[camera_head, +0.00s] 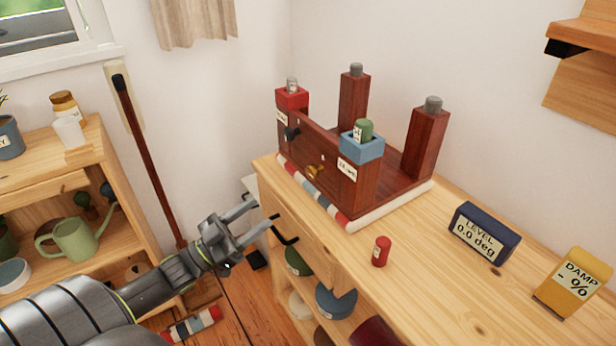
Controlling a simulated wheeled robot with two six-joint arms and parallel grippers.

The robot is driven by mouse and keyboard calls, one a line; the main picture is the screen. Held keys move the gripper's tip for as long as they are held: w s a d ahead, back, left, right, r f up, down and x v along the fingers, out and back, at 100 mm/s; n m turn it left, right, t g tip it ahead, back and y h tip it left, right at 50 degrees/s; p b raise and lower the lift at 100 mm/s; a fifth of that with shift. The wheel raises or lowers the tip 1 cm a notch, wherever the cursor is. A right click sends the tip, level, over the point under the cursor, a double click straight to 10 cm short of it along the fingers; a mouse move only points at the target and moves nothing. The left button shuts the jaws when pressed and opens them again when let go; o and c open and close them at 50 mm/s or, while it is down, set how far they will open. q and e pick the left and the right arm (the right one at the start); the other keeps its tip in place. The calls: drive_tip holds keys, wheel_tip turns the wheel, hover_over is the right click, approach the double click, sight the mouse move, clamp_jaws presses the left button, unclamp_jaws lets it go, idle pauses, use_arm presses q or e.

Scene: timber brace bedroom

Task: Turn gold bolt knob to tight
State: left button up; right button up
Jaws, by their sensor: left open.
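The gold bolt knob (316,172) sits on the front face of a dark red wooden brace frame (325,161), which stands on the wooden cabinet top. My left gripper (269,214) is open and empty, in front of the cabinet's edge, below and to the left of the knob and apart from it. A black knob (291,134) is on the same face, further left. My right gripper is not in the view.
A red cylinder (381,251), a dark blue level display (483,233) reading 0.0 deg and a yellow damp meter (573,283) stand on the cabinet top. A striped roll (315,190) lies along the frame's front edge. A shelf unit (60,185) stands left.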

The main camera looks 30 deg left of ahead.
sight(309, 175)
use_arm(q)
drive_tip(key=x, duration=1.4)
drive_tip(key=shift+w+f, duration=0.1)
drive_tip(key=shift+w, duration=0.1)
drive_tip(key=c, duration=1)
